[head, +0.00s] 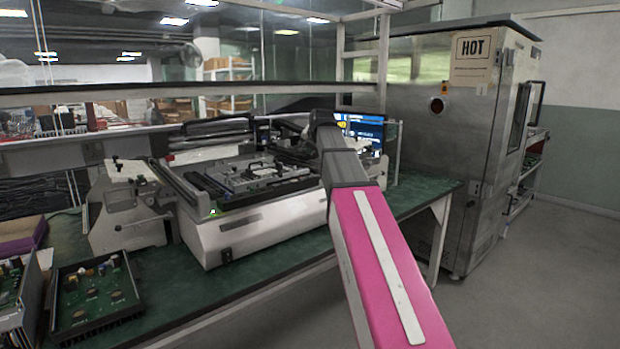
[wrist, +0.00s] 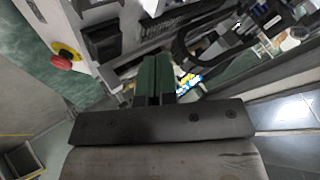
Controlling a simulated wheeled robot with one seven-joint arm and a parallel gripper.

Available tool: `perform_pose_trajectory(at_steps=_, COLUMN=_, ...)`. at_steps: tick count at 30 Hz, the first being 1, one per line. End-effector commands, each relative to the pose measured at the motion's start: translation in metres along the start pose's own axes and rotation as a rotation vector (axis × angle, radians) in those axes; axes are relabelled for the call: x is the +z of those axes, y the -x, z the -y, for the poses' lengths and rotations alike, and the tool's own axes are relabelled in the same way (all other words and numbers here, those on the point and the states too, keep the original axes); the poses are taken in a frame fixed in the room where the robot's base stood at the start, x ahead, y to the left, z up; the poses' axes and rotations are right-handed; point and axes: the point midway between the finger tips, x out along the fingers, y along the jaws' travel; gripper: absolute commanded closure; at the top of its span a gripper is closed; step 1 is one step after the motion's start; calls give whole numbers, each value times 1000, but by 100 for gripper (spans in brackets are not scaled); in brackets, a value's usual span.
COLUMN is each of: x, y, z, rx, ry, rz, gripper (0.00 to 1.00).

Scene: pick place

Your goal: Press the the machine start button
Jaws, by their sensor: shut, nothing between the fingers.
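The machine (head: 262,230) is a pale box with a dark top frame and fixture, standing on the green bench. A small green lit spot (head: 213,211) shows at its front left corner; I cannot tell whether it is the start button. In the wrist view a red knob on a yellow base (wrist: 63,60) sits on a pale panel left of my gripper. My gripper (wrist: 155,62) is shut and empty, its green fingers together over the machine, apart from the red knob. In the head view my own arm hides the gripper and the machine's right end.
The green bench top (head: 150,290) has open trays of circuit boards (head: 97,297) at left. A lit screen (head: 365,130) stands behind my arm. A tall metal oven marked HOT (head: 440,160) stands at right. A shelf edge (head: 200,90) crosses behind. The right floor is clear.

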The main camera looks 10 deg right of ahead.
Motion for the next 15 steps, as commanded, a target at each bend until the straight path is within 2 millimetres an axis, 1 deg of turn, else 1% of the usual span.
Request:
perform_pose_trajectory(at_steps=3, x=9, y=-11, z=-9, rx=1, ry=0, rz=1, gripper=100)
perform_pose_trajectory(at_steps=9, x=22, y=-28, z=-21, rx=0, ry=0, rz=1, gripper=100)
perform_pose_trajectory(at_steps=15, x=30, y=-41, z=-30, rx=-1, ry=0, rz=0, gripper=100)
